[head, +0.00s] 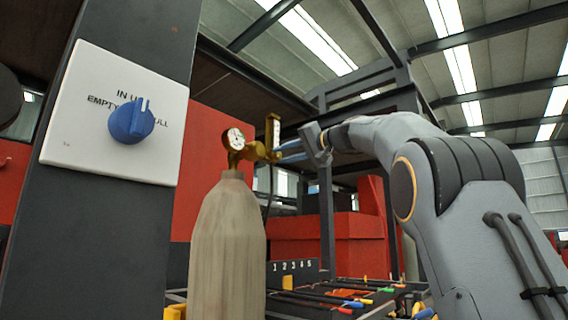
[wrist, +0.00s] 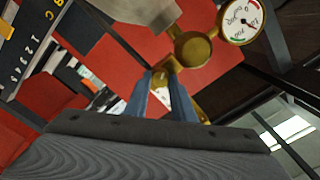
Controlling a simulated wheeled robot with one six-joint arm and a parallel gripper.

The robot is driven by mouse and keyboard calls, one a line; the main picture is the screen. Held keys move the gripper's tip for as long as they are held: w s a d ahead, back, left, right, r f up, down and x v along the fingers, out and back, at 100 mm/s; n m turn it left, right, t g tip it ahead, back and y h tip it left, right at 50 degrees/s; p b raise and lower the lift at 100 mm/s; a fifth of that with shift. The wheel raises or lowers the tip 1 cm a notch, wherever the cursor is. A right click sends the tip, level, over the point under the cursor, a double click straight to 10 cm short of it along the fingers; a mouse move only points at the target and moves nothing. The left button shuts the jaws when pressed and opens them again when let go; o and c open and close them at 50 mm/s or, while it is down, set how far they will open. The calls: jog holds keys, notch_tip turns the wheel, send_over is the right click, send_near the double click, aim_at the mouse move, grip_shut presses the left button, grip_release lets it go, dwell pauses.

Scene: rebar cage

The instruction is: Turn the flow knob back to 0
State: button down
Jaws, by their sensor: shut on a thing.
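A brass regulator (head: 252,151) sits on top of a tan gas cylinder (head: 228,245). It carries a round white pressure gauge (head: 235,138), also in the wrist view (wrist: 241,20), and an upright flow tube (head: 273,130). My gripper (head: 284,151) reaches in from the right at the regulator's right side. In the wrist view my gripper's blue fingers (wrist: 163,82) are shut on the brass flow knob (wrist: 168,67). The fingers hide part of the knob. I cannot read its setting or the tube's level.
A white plate (head: 60,140) with a blue dial (head: 131,122), marked "EMPTY", "IN U..." and "...ULL", is on a dark post at left. Behind the cylinder stands a rack (head: 350,290) of coloured-ended rods with a numbered strip (head: 293,267). Red panels stand behind.

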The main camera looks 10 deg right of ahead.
jog(key=shift+n+b, duration=1)
jog(key=shift+n, duration=0.9)
jog(key=c, duration=1.5)
grip_release()
jog(key=shift+b+v, duration=0.75)
jog(key=shift+v, duration=3.1)
